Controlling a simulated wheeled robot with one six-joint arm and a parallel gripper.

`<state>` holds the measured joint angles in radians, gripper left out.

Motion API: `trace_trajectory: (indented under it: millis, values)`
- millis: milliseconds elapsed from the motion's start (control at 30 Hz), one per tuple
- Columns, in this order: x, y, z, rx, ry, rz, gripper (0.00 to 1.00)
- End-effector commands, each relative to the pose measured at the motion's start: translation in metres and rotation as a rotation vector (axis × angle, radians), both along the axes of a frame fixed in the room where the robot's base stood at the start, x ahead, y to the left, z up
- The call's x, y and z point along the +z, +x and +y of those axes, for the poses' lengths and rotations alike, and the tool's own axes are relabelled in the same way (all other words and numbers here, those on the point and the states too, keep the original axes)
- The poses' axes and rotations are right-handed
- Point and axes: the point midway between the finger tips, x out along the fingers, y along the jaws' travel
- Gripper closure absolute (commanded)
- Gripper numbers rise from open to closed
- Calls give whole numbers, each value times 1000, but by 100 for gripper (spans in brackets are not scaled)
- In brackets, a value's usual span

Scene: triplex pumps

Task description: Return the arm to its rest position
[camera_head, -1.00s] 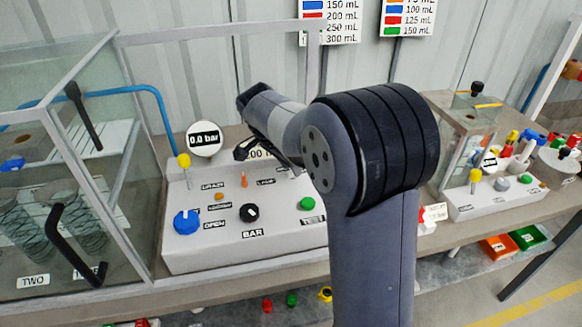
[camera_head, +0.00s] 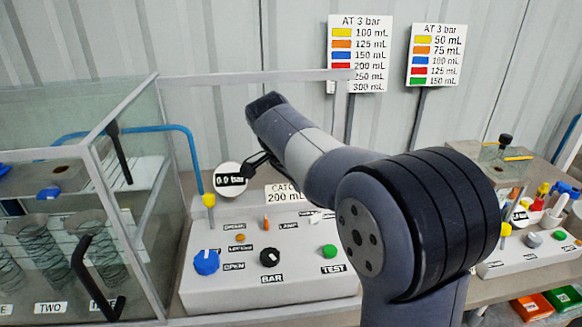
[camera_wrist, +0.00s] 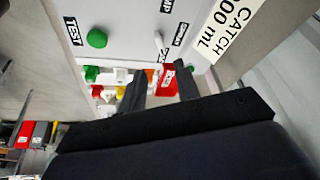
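My arm (camera_head: 335,165) reaches over the bench from the lower right in the head view, its wrist toward the wall. My gripper (camera_head: 252,165) shows only in part beside the pressure gauge (camera_head: 230,180), which reads 0.0 bar; I cannot tell there if they touch. In the wrist view my gripper (camera_wrist: 162,76) has two dark fingers standing apart. A red piece with a white label (camera_wrist: 168,78) appears in line with the gap, seemingly beyond the fingers. No held object is evident.
The white control panel (camera_head: 300,290) carries a blue knob (camera_head: 207,262), a black knob (camera_head: 270,257) and a green button (camera_head: 330,251). A glass cabinet (camera_head: 130,220) stands at left. A second station (camera_head: 530,250) stands at right. Volume signs (camera_head: 358,55) hang behind.

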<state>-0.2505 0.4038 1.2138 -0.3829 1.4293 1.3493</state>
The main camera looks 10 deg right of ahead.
Motion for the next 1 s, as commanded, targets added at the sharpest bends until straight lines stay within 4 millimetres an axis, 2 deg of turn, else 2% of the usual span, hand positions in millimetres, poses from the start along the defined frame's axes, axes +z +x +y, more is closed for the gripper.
trace_trajectory:
  millis: [167,500,633,700,1000]
  values:
    - [-19,3,-7,-2,-1,4,69]
    - [-78,15,-29,-2,-1,5,69]
    - [-94,19,-34,0,-2,3,69]
    - [-100,20,-36,0,-1,2,69]
    - [-98,19,-36,43,0,0,69]
